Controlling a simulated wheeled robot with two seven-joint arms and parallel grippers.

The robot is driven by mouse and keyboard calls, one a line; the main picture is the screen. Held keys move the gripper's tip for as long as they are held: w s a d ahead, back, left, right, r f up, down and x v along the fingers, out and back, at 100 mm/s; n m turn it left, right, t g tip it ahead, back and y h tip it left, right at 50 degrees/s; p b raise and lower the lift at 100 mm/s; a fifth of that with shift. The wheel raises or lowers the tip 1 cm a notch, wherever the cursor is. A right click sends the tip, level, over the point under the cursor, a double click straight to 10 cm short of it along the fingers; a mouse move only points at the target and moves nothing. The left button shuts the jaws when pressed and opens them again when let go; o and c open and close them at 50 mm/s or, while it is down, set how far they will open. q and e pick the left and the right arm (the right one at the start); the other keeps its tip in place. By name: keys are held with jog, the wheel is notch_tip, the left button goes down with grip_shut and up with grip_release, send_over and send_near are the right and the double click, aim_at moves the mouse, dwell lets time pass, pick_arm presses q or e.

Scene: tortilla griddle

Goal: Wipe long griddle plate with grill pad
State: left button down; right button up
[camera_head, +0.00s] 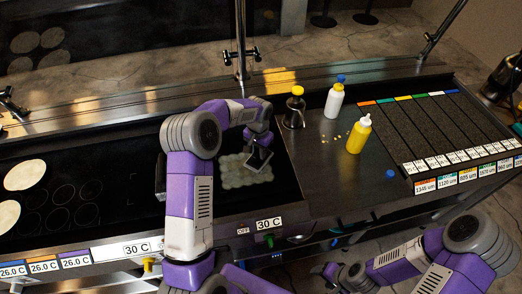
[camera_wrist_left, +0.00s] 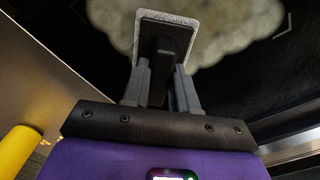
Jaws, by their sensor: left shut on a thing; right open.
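The long griddle plate (camera_head: 222,207) is black and lies in the middle of the counter in the head view. A pale, scalloped patch (camera_head: 232,174) covers part of it, and the patch also shows in the left wrist view (camera_wrist_left: 220,22). My left gripper (camera_head: 252,150) is over the plate, shut on the grill pad (camera_head: 259,160). In the left wrist view the pad (camera_wrist_left: 168,19) has a dark holder between the fingers and a light grey rim. I cannot tell whether the pad touches the plate. My right gripper (camera_head: 333,276) is open, low in front of the counter.
Right of the plate stand a yellow bottle (camera_head: 358,136), a white bottle (camera_head: 334,102) and a dark yellow-capped container (camera_head: 295,110). Yellow crumbs lie near them. Dark strips with coloured tabs (camera_head: 450,120) are farther right. Two pale tortillas (camera_head: 25,175) lie on the left griddle.

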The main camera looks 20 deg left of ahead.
aim_at(247, 161)
pick_arm(q)
jog(key=shift+s+a+f, duration=0.1)
jog(key=shift+s+a, duration=0.6)
jog(key=shift+a, duration=0.15)
jog(key=shift+s+a+f, duration=0.1)
jog(key=shift+s+a, duration=0.55)
jog(key=shift+a, duration=0.2)
jog(key=shift+s+a, duration=0.1)
jog(key=shift+s+a+r, duration=0.1)
jog(key=shift+s+a, duration=0.6)
jog(key=shift+a, duration=0.25)
jog(key=shift+s+a, duration=0.7)
jog(key=shift+a, duration=0.25)
jog(key=shift+s+a+r, duration=0.1)
jog(key=shift+s+a, duration=0.3)
jog(key=shift+a, duration=0.2)
jog(key=shift+s+a+r, duration=0.1)
jog(key=shift+s+a, duration=0.3)
jog(key=shift+a, duration=0.15)
jog(key=shift+w, duration=0.1)
jog(key=shift+w+d+f, duration=0.1)
jog(key=shift+w+d, duration=0.65)
jog(key=shift+d, duration=0.3)
jog(key=shift+w+d+f, duration=0.1)
jog(key=shift+w+d, duration=0.65)
jog(key=shift+d, duration=0.25)
